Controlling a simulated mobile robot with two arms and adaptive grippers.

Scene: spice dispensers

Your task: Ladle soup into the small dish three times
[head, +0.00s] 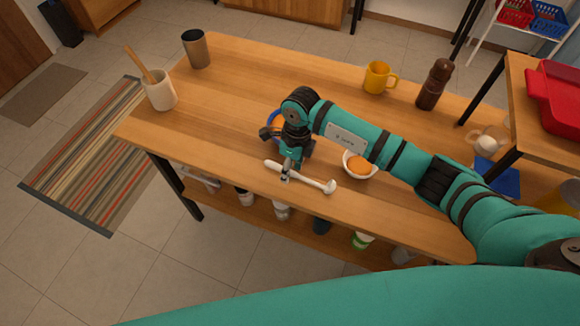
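A white ladle (309,182) lies roughly level near the table's front edge, its rounded end to the right. My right gripper (287,174) points down and is shut on the ladle's handle. I cannot tell whether the ladle touches the tabletop. A small white dish (373,171) with orange content stands right of the gripper, partly behind my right forearm. A blue-rimmed round vessel (271,118) is mostly hidden behind my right wrist; its content cannot be seen. My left gripper is not in view.
A white crock (160,96) with a wooden utensil (139,65) and a metal cup (196,49) stand at the left. A yellow mug (377,77) and a brown pepper mill (435,84) stand behind my forearm. The left part of the wooden table (232,80) is mostly clear.

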